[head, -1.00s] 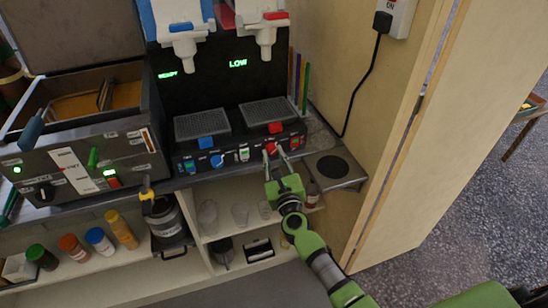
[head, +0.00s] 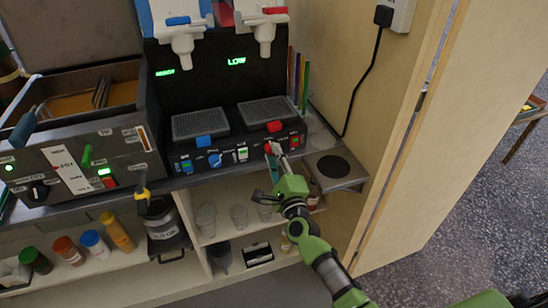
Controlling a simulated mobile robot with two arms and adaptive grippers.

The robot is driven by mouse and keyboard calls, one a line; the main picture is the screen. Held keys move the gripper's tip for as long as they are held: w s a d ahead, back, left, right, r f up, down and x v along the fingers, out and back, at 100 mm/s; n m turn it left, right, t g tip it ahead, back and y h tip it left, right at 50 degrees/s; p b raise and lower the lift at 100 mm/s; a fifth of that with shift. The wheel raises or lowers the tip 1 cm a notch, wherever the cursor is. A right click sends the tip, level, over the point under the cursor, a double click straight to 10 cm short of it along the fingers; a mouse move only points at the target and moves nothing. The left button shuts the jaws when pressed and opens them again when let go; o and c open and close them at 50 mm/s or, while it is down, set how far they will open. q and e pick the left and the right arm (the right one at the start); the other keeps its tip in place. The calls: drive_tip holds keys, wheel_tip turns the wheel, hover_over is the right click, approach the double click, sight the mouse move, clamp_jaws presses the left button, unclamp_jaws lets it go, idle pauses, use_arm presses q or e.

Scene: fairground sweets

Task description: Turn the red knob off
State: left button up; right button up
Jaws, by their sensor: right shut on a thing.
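The red knob (head: 269,147) is on the black front panel of the drinks machine (head: 245,73), mostly covered by my fingers. My right gripper (head: 275,150) reaches up to the panel from below and is shut on the red knob. Its fingers appear nearly edge-on, with the wrist turned. The knob's pointer direction is hidden. A blue knob (head: 215,160) is on the same panel to the left. My left gripper is not in view.
A fryer-like unit (head: 75,165) stands on the left of the counter. Below, a shelf holds several bottles (head: 91,240) and clear cups (head: 239,216). A metal plate with a dark disc (head: 334,167) is right of the machine, beside a beige wall (head: 376,120).

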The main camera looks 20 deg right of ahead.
drive_tip(key=n+y, duration=0.1)
drive_tip(key=n, duration=0.5)
drive_tip(key=n+y+p, duration=0.1)
drive_tip(key=n, duration=0.5)
drive_tip(key=shift+d+n, duration=0.15)
drive_tip(key=shift+n, duration=0.15)
idle(0.3)
drive_tip(key=o, duration=1.1)
drive_tip(key=shift+s, duration=0.1)
drive_tip(key=s+d+f, duration=0.1)
drive_tip(key=s, duration=1)
drive_tip(key=shift+s, duration=0.35)
drive_tip(key=shift+f, duration=0.15)
